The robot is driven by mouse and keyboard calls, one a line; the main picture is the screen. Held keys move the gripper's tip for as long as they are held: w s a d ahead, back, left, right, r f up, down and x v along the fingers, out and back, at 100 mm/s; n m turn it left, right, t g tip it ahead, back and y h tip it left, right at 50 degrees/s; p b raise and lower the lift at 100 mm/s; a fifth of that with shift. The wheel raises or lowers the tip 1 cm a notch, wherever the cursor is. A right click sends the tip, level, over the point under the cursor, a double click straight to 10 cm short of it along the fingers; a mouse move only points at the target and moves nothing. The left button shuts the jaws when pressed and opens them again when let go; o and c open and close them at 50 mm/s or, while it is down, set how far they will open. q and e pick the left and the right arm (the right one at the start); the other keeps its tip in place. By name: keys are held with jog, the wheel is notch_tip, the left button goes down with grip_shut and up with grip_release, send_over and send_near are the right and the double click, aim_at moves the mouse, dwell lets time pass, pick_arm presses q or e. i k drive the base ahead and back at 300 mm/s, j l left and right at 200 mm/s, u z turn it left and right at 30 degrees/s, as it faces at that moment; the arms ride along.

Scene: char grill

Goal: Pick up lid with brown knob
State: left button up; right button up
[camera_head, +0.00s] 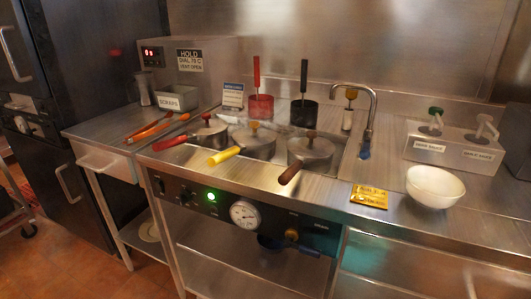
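Three lidded metal pots sit in a row in the counter well. The right pot has a brown handle (289,173), and its grey lid (311,147) carries a small reddish-brown knob (311,134). The middle pot has a yellow handle (224,156), and its lid (255,134) carries a yellowish-brown knob (254,125). The left pot has a red handle (169,143), and its lid (207,126) has a small reddish knob (206,116). The knobs are small, so their exact shades are hard to tell. Neither gripper is in view.
A faucet (370,103) rises right of the right pot. Red (261,106) and black (304,112) utensil holders stand behind the pots. Tongs (157,127) lie left.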

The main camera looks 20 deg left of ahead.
aim_at(310, 145)
jog(key=i+j+z, duration=0.15)
jog(key=j, duration=0.4)
jog(key=i+j+z, duration=0.2)
jog(key=j, duration=0.35)
jog(key=j+z, duration=0.15)
jog(key=j, duration=0.45)
